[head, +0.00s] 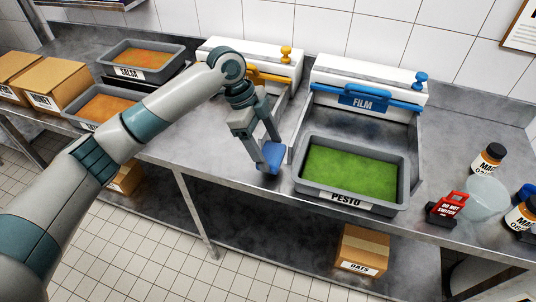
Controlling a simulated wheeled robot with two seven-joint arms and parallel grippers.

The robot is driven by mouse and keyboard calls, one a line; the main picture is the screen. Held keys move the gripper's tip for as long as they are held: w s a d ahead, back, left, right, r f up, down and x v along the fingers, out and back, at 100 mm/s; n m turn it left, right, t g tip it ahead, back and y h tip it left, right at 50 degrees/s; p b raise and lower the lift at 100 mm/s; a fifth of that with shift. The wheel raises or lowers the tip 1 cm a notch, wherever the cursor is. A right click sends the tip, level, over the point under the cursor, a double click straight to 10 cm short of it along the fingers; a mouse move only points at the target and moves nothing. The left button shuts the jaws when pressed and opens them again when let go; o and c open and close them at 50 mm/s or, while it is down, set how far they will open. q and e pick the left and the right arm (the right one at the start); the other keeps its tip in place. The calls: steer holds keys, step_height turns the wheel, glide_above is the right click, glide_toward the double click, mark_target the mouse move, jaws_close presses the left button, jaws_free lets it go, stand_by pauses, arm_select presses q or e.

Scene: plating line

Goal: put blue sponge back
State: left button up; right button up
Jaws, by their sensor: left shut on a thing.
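In the head view a blue sponge (270,160) is between the fingers of my left gripper (264,163), near the front edge of the steel counter. My left gripper points down and is shut on the sponge. The sponge is just left of the grey tray of green pesto (299,187). I cannot tell whether the sponge touches the counter. My right gripper is not in view.
The FILM dispenser (362,98) stands behind the pesto tray. Cardboard boxes (55,82) and orange-filled trays (141,58) are at the left.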

mark_target(265, 151)
arm_select(q)
step_height(265, 151, down, 2)
steer(key=shift+f+p, duration=0.25)
steer(key=shift+p, duration=0.25)
steer(key=shift+f, duration=0.6)
steer(key=o, duration=0.9)
steer(key=shift+r, duration=0.1)
